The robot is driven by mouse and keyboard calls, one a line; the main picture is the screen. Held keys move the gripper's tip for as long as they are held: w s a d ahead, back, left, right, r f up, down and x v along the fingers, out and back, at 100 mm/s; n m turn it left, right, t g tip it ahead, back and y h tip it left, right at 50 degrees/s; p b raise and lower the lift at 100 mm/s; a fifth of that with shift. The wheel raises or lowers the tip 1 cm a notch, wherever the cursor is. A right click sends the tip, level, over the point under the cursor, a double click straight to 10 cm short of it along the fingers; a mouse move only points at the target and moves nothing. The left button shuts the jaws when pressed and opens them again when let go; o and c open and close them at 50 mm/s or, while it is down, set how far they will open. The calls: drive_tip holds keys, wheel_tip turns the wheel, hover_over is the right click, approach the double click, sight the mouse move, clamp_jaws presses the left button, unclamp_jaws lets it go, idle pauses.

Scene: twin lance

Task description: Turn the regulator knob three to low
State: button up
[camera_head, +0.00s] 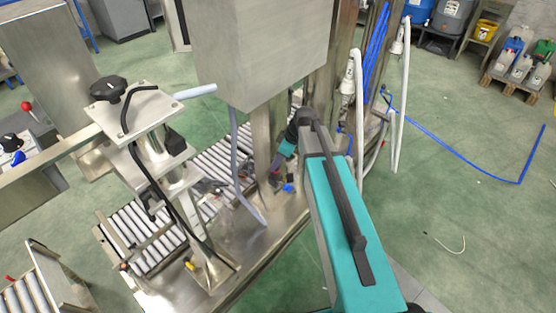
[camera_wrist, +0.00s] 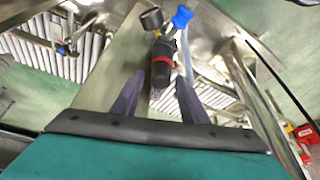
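A regulator with a black knob (camera_wrist: 161,75) and a red ring shows in the upper middle of the wrist view. A round dark gauge (camera_wrist: 152,19) and a blue fitting (camera_wrist: 182,17) sit beyond it. My gripper (camera_wrist: 158,84) is open, with one dark finger on each side of the knob's near end. I cannot tell whether the fingers touch it. No number or setting mark is readable on the knob. In the head view my gripper (camera_head: 277,170) points down beside the steel column, and the regulator there is small and mostly hidden; its blue fitting (camera_head: 289,188) shows.
A roller conveyor (camera_head: 225,160) runs behind the steel column (camera_head: 268,150). A large steel box (camera_head: 262,50) hangs above my gripper. A stand with another black knob (camera_head: 108,88) is on the left. White hoses (camera_head: 398,100) hang at right. Green floor at right is mostly open.

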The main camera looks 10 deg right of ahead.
drive_tip(key=shift+w+r, duration=0.1)
drive_tip(key=shift+r, duration=0.05)
drive_tip(key=shift+r+p, duration=0.35)
drive_tip(key=shift+r, duration=0.2)
drive_tip(key=p+v, duration=0.3)
drive_tip(key=v, duration=0.3)
drive_tip(key=shift+s+d+r, duration=0.2)
drive_tip(key=shift+s+d, duration=0.15)
drive_tip(key=shift+d, duration=0.05)
drive_tip(key=shift+f, duration=0.1)
drive_tip(key=s+a+f+m+g, duration=0.2)
drive_tip(key=s+f+m, duration=0.1)
drive_tip(key=s+f, duration=0.75)
drive_tip(key=s+f+m+g+h, duration=0.1)
drive_tip(key=s+f+m+g, duration=0.1)
drive_tip(key=s+f, duration=0.5)
drive_tip(key=s+f+m+g+h, duration=0.1)
drive_tip(key=s+f, duration=0.6)
drive_tip(key=s, duration=0.7)
drive_tip(key=s+f+m+g+h, duration=0.1)
drive_tip(key=s+f+m+g, duration=0.2)
drive_tip(key=s, duration=0.7)
wheel_tip(320, 180, down, 4)
drive_tip(key=shift+s+a+f+m+h, duration=0.2)
drive_tip(key=shift+s+m+h, duration=0.1)
drive_tip(key=shift+m, duration=0.8)
